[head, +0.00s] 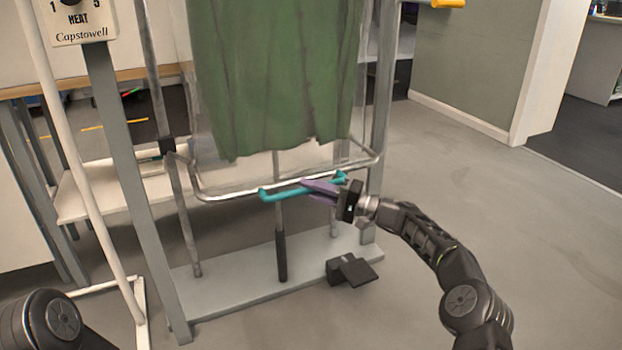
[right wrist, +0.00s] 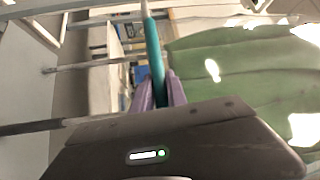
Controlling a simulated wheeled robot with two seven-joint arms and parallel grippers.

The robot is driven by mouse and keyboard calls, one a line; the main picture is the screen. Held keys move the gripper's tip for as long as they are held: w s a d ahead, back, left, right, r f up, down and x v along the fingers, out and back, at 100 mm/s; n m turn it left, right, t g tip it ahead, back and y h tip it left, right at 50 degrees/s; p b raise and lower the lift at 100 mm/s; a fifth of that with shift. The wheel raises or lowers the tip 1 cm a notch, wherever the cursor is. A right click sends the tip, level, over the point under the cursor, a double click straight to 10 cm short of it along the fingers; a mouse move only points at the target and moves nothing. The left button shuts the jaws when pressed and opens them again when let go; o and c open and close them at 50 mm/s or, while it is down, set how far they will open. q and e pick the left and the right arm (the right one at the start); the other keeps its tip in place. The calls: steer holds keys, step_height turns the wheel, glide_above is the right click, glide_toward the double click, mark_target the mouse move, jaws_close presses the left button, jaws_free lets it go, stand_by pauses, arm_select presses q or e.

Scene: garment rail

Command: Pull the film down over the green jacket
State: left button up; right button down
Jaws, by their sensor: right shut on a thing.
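The green jacket (head: 270,80) hangs in the upper middle of the head view; its top is cut off. Clear film (head: 228,174) shows faintly around it and below its hem, down to a bent metal frame (head: 225,196). A teal handle (head: 280,193) runs along the front of this frame. My right gripper (head: 322,189) has purple fingers shut on the teal handle, below the jacket's hem. The right wrist view shows the handle (right wrist: 156,72) between the fingers, with the green jacket (right wrist: 235,85) to the right. My left gripper is out of view.
Grey uprights (head: 130,180) stand on a grey base plate (head: 230,299). A black pedal (head: 354,271) sits at the base's front. A heat dial panel (head: 85,20) is at top left. The floor at right (head: 530,240) is clear.

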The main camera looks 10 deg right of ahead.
steer(key=shift+f, duration=0.5)
steer(key=c, duration=1.3)
jaws_free()
steer(key=shift+r, duration=0.1)
